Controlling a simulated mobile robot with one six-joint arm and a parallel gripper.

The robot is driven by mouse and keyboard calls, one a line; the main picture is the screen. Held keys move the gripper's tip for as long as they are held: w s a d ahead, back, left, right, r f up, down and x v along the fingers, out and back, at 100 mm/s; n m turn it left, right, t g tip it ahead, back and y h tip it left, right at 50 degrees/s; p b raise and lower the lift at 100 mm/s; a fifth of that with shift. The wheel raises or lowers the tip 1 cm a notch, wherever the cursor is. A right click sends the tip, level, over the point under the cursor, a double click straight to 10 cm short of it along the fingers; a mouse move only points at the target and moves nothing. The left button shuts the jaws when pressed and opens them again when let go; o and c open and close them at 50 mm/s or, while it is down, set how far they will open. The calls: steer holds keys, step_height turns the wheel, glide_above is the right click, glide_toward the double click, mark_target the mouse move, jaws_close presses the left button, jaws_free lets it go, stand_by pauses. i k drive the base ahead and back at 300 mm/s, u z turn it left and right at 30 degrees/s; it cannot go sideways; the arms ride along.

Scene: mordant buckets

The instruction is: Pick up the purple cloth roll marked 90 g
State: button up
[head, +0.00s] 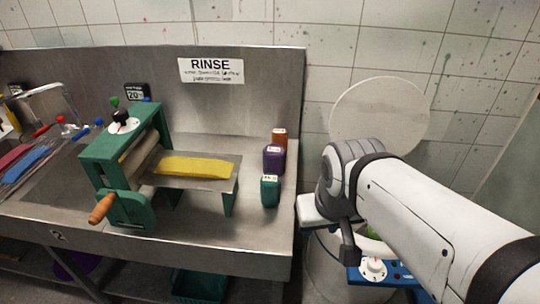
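The purple cloth roll (273,159) stands upright on the steel counter near its right end. A pale label is on its top, too small to read. It stands between an orange-brown roll (279,137) behind it and a dark green roll (270,192) in front, both also with pale labels. My white arm reaches in from the lower right. The dark part at its end, seemingly my gripper (348,247), hangs to the right of the counter, well apart from the rolls. Its fingers cannot be made out clearly.
A green hand-cranked roller press (125,150) with a yellow cloth (194,167) on its bed stands left of the rolls. The steel backsplash (250,95) rises behind. A round pale lid (380,108) and a blue device with a white knob (373,268) are near my arm.

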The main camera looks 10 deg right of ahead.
mark_target(274, 155)
steer(key=u, duration=0.4)
steer(key=k, duration=0.15)
steer(key=z, duration=2.35)
steer(key=k, duration=0.6)
steer(key=u, duration=1.4)
steer(key=i, duration=1)
steer(key=u, duration=0.05)
